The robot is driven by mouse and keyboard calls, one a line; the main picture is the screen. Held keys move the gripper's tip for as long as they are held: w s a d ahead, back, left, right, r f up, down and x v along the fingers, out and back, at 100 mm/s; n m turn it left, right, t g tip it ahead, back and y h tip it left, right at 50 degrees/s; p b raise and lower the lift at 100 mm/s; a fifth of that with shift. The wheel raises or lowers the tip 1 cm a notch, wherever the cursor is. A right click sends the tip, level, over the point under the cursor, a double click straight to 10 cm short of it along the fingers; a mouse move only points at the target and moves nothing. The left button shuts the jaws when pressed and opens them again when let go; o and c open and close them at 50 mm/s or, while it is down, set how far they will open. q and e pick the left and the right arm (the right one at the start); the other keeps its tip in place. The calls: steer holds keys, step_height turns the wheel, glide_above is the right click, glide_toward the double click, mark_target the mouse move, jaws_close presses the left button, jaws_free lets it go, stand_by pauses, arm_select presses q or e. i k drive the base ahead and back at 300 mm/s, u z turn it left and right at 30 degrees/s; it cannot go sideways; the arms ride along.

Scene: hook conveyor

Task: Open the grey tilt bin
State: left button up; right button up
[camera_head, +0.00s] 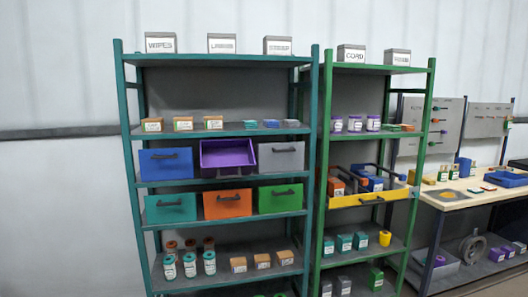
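The grey tilt bin (282,161) sits in the upper bin row of the teal shelf, at the right end. Its front is upright and flush with the row, so it looks closed. A dark handle (287,150) runs across the upper part of its front. The purple bin (228,160) directly to its left is tilted open, with its inside showing. Neither of my grippers is in view.
A closed blue bin (165,170) is at the left of the same row. Teal, orange (227,209) and green bins are below. The green shelf to the right has a yellow-fronted drawer (345,202) pulled out. A workbench (455,202) stands at far right.

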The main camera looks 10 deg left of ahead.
mark_target(277, 157)
steer(key=u, duration=0.8)
steer(key=i, duration=0.75)
steer(key=u, duration=0.55)
